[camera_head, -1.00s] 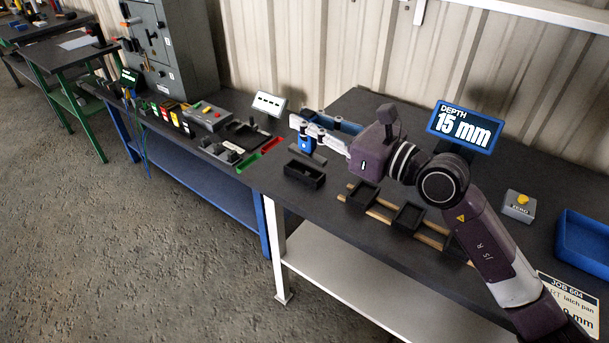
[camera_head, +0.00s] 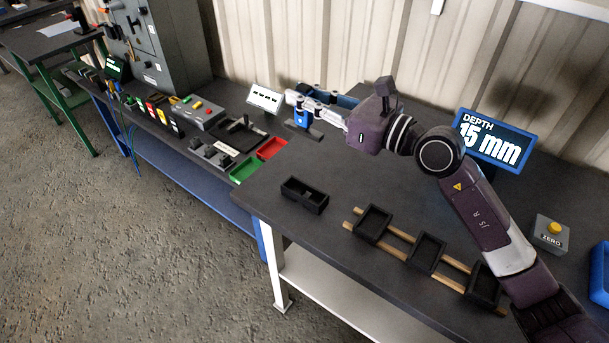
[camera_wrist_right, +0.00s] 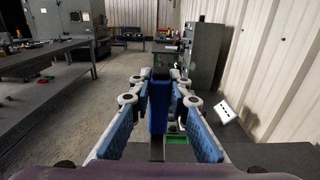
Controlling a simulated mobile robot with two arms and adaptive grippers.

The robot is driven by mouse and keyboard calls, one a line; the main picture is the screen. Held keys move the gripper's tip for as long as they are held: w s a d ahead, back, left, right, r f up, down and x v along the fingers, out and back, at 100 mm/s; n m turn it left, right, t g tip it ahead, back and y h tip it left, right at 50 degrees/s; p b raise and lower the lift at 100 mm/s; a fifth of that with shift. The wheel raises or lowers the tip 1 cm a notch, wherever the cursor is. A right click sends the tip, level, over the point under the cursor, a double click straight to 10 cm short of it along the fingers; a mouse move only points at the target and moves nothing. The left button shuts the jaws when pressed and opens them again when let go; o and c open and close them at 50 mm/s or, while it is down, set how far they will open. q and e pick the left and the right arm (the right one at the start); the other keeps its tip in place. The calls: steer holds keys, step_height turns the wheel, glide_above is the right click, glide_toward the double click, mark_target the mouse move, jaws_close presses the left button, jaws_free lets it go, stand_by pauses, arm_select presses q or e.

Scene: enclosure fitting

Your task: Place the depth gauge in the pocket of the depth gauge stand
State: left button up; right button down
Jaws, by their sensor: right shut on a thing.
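My right gripper (camera_head: 299,104) is shut on the depth gauge (camera_head: 302,117), a blue upright body with a dark flat bar at its lower end. In the right wrist view the blue gauge (camera_wrist_right: 158,105) stands between the pads of the right gripper (camera_wrist_right: 160,92). In the head view the gauge is beyond the black block with an open pocket (camera_head: 304,194), which looks like the depth gauge stand. The gauge and block are apart, and the pocket looks empty. Whether the gauge's bar touches the bench is unclear. My left gripper is out of view.
Three black trays on wooden rails (camera_head: 400,246) lie at the bench front. A DEPTH 15 mm display (camera_head: 492,140), a ZERO button box (camera_head: 549,234) and a blue bin (camera_head: 600,275) are at right. Green (camera_head: 243,170) and red (camera_head: 271,148) trays are at left.

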steer(key=f+b, duration=0.1)
steer(key=f, duration=0.5)
steer(key=f+b, duration=0.2)
steer(key=f, duration=0.4)
steer(key=s+f+b, duration=0.1)
steer(key=f, duration=0.6)
steer(key=shift+f, duration=0.1)
steer(key=c, duration=1.8)
jaws_free()
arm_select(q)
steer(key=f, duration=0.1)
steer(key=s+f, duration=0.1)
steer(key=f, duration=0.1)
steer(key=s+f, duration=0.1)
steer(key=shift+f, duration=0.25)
